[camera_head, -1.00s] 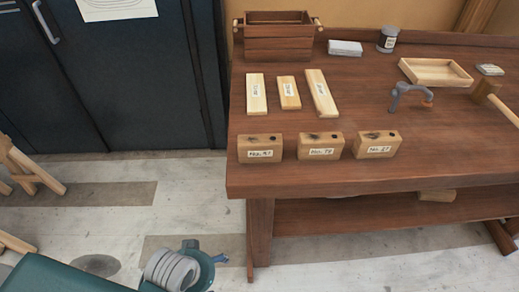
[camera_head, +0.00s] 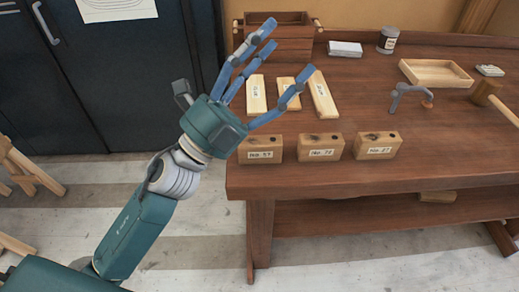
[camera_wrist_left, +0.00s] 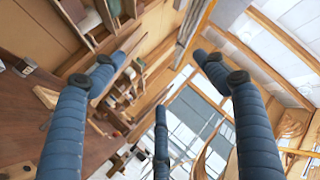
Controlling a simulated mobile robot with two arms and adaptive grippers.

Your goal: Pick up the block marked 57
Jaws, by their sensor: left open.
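Three wooden blocks with white labels stand in a row near the front edge of the workbench. The left block (camera_head: 261,149) has a label that seems to read No. 57. The middle block (camera_head: 321,147) seems to read No. 72, and the right block (camera_head: 377,145) No. 27. My left gripper (camera_head: 284,51) is open and empty, its blue fingers spread and raised over the bench's left part, in front of the light wooden strips. Its palm is just up and left of the left block, apart from it. In the left wrist view the spread fingers (camera_wrist_left: 160,100) hold nothing. My right gripper is not in view.
The workbench (camera_head: 450,150) carries light labelled strips (camera_head: 322,95), a wooden crate (camera_head: 290,18), a shallow tray (camera_head: 436,73), a grey clamp (camera_head: 405,92), a tin (camera_head: 388,40) and a mallet (camera_head: 485,93). Bare bench lies right of the blocks. A dark cabinet (camera_head: 110,80) stands left.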

